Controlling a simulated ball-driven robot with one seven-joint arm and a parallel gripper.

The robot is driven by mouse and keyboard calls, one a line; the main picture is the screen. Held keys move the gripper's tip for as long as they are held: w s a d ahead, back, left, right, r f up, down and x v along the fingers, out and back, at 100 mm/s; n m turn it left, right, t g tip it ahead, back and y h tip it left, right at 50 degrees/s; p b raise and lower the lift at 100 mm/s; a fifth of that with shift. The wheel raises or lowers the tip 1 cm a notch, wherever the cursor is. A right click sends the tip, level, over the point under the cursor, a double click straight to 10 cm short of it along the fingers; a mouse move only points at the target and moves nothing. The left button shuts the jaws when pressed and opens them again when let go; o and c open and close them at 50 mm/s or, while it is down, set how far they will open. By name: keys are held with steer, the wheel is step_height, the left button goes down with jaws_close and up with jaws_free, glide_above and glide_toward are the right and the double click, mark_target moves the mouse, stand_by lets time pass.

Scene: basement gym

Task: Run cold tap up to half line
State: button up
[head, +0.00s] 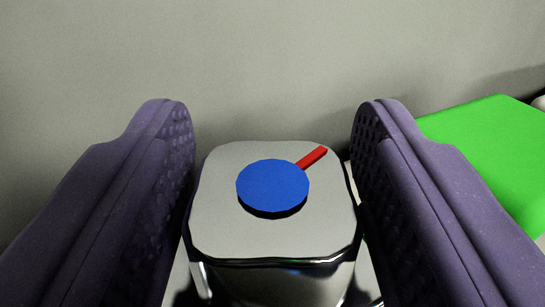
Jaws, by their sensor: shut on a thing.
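The tap handle (222,225) is a squarish, shiny metal knob with a pale flat top. A round blue disc (273,186) sits at the middle of its top, marking it as the cold one. A short red pointer (312,157) runs from the disc toward the far right corner of the knob. My gripper (274,165) has one purple, dimpled finger on each side of the knob and is shut on it. The spout, the water and any half line are not in view.
A bright green flat-topped thing (490,145) stands to the right, behind my right finger. A plain grey wall (270,60) fills the background. A small pale thing shows at the far right edge.

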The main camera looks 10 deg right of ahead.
mark_target(287, 221)
steer(key=o, duration=1)
steer(key=shift+c, duration=0.2)
steer(key=shift+r, duration=0.2)
steer(key=r+p, duration=0.1)
steer(key=r, duration=0.1)
steer(key=s+r+p, duration=0.1)
steer(key=shift+r+p, duration=0.35)
steer(key=shift+p, duration=0.05)
steer(key=s+d+p, duration=0.3)
steer(key=s, duration=1.1)
steer(key=shift+s+r, duration=0.35)
steer(key=shift+r, duration=0.05)
steer(key=shift+d+r, duration=0.1)
